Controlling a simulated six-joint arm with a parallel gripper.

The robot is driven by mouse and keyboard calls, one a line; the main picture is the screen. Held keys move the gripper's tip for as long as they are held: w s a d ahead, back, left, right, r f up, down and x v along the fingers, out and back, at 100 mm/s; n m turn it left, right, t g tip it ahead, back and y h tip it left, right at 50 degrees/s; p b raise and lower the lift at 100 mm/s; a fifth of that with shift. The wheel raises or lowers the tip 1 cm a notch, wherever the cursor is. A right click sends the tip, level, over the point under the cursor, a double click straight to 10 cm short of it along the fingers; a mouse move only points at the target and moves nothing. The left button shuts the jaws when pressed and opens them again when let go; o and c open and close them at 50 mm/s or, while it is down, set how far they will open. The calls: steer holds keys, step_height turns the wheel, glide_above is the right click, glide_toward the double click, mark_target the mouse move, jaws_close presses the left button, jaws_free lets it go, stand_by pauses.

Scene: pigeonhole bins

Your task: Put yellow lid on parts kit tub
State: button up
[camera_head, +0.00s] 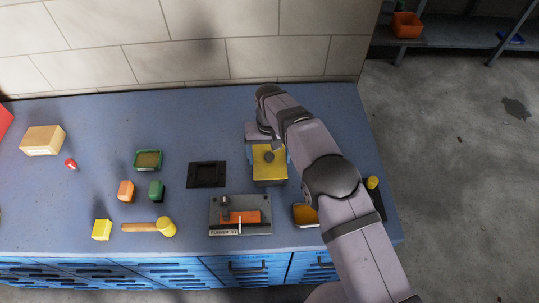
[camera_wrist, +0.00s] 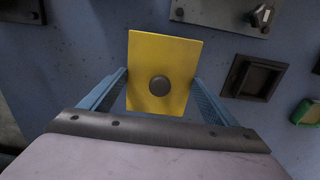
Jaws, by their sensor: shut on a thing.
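The yellow lid (camera_head: 268,174) is a rectangular plate with a round dark knob on top. It lies between the two blue fingers of my gripper (camera_head: 269,157), right of the black square recess. In the wrist view the lid (camera_wrist: 165,55) sits between the fingers of my gripper (camera_wrist: 160,84), which is shut on it. What is directly under the lid is hidden, and I cannot tell its height above the bench. No tub is clearly marked as the parts kit tub. A green tub (camera_head: 149,152) with yellowish contents stands to the left.
A black square recessed tray (camera_head: 206,174) and a grey fixture with an orange block (camera_head: 240,217) lie nearby. A small orange-filled tray (camera_head: 304,215) sits beside my arm. The tiled wall bounds the back.

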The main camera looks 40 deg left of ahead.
mark_target(269, 156)
steer(key=shift+f+b, duration=0.35)
steer(key=shift+f, duration=0.1)
steer(key=o, duration=1)
steer(key=shift+c, duration=0.2)
steer(key=shift+o, duration=0.3)
steer(key=shift+o, duration=1.2)
steer(key=shift+r+p, duration=2.45)
steer(key=shift+r, duration=1.6)
